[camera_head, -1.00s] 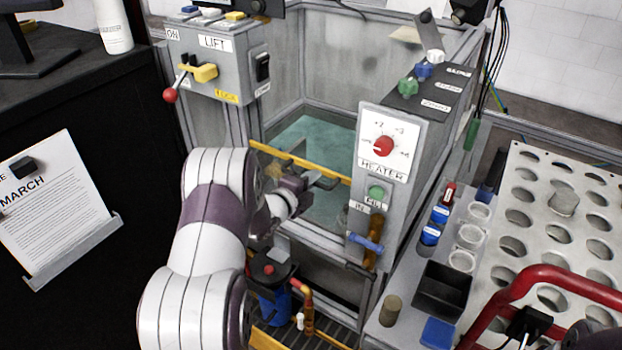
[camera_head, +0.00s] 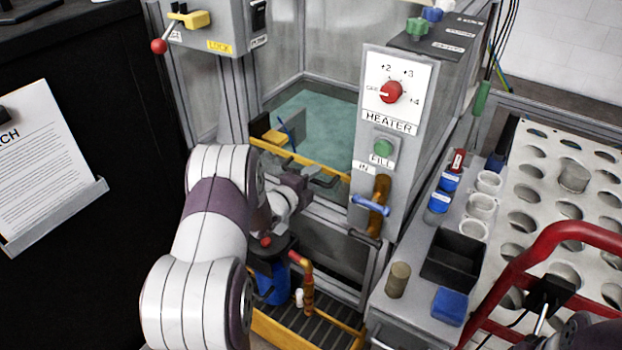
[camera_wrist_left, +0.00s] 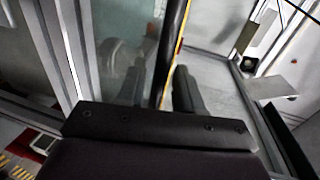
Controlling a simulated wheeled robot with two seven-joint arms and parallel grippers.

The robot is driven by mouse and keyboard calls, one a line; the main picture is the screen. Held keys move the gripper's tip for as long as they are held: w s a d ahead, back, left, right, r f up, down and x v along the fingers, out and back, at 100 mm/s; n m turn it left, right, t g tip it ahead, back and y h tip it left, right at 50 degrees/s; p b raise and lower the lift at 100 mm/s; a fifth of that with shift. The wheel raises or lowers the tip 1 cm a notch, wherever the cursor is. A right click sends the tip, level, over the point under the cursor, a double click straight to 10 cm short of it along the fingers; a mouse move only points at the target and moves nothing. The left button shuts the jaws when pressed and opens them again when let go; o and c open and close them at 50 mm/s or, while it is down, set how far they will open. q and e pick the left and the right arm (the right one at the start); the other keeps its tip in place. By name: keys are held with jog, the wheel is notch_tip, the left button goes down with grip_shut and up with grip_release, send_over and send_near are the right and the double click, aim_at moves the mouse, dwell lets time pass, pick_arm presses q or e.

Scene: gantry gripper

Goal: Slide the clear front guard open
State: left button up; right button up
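The clear front guard (camera_head: 330,208) is on the front of the grey tank, with a yellow strip (camera_head: 300,158) along its top edge. A dark bar handle (camera_wrist_left: 172,50) runs between my left gripper's fingers in the left wrist view. My left gripper (camera_head: 318,178) is at the guard's top edge, and its fingers (camera_wrist_left: 160,88) look apart, with a gap beside the bar. Contact with the handle cannot be made out.
The heater panel (camera_head: 391,105) stands right of the guard, with a blue-handled valve (camera_head: 370,205) below it. A control box with a red-knobbed lever (camera_head: 159,46) is at upper left. A red rail (camera_head: 520,275) crosses the lower right. Pipes (camera_head: 307,283) stand below the guard.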

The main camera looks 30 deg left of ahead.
pick_arm(q)
jog(key=p+v, duration=0.2)
jog(key=v, duration=1)
jog(key=shift+s, duration=0.4)
jog(key=shift+r, duration=0.1)
